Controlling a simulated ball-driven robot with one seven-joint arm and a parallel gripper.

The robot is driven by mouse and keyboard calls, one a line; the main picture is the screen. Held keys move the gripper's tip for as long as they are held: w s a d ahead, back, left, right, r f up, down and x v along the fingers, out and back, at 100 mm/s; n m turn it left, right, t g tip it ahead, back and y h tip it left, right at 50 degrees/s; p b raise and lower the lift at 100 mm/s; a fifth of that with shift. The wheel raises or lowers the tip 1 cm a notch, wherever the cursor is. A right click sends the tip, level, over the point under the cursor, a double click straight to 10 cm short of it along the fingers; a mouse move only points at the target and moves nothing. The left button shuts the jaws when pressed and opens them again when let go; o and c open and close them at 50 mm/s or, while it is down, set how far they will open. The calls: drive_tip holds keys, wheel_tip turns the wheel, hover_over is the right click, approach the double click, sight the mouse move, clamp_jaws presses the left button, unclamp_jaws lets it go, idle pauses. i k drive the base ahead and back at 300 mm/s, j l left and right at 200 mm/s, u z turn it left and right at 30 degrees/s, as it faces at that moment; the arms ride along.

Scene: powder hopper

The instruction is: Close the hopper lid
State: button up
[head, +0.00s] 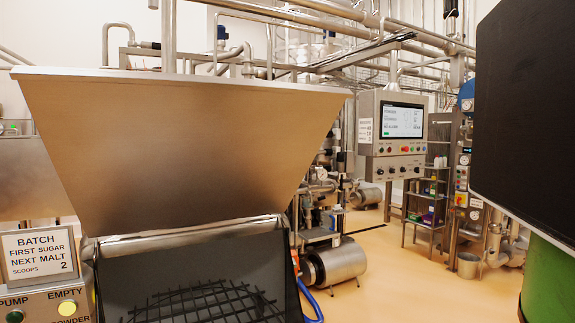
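The hopper lid (185,150) is a large brushed-steel panel on the left of the head view. It stands raised, flaring wider toward its top edge. Its lower edge meets the back of the hopper mouth. Below it the hopper (120,278) is open, with a dark inside and a black bar grate (205,303) across it. The front of the hopper is cut off by the bottom of the picture. My gripper is not in view.
A sign (38,255) reading "BATCH FIRST SUGAR NEXT MALT SCOOPS 2" stands left of the hopper, above a button box (45,304). A control cabinet (392,135) and shelf rack (428,205) stand behind, right.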

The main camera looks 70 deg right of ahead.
sight(131, 152)
drive_tip(key=i+j+z, duration=0.15)
drive_tip(key=z, duration=0.3)
drive_tip(key=i+j+z, duration=0.15)
drive_tip(key=z, duration=0.25)
drive_tip(key=i+j+z, duration=0.1)
drive_tip(key=j+z, duration=0.5)
drive_tip(key=z, duration=0.25)
drive_tip(key=j+z, duration=0.3)
drive_tip(key=z, duration=0.15)
drive_tip(key=j+z, duration=0.15)
drive_tip(key=j, duration=0.25)
drive_tip(key=k+j+z, duration=0.15)
drive_tip(key=j, duration=0.3)
drive_tip(key=j+z, duration=0.15)
drive_tip(key=j, duration=0.25)
drive_tip(key=k+j+z, duration=0.15)
drive_tip(key=j, duration=0.25)
drive_tip(key=j+z, duration=0.1)
drive_tip(key=j, duration=0.3)
drive_tip(key=k+j+z, duration=0.15)
drive_tip(key=j, duration=0.25)
